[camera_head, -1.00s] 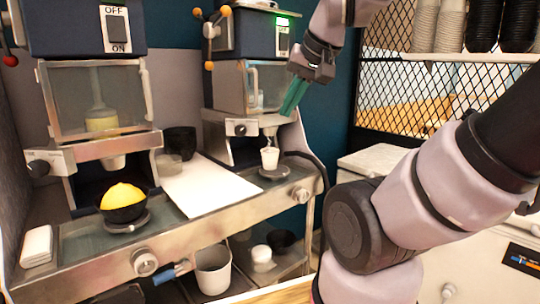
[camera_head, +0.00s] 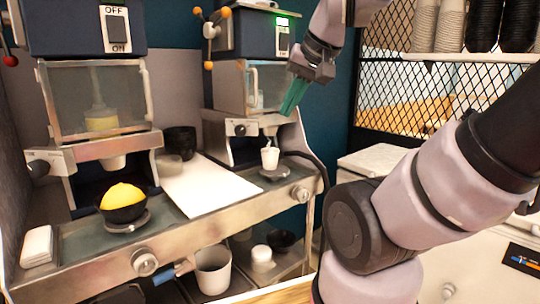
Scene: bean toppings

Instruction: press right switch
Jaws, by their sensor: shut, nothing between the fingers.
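My gripper (camera_head: 289,109) has green fingers pointing down and left. It is shut and empty, in front of the right dispenser's right side, below the switch and apart from it. A white cup (camera_head: 270,157) stands on the right stand (camera_head: 274,174) under the right spout. The left switch (camera_head: 116,30) is marked OFF and ON on the left dispenser (camera_head: 98,103).
A black bowl (camera_head: 123,212) with a yellow mound stands under the left dispenser. A white board (camera_head: 205,186) lies between the machines. My forearm crosses the right side. Cup stacks (camera_head: 437,27) stand on a shelf at the upper right.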

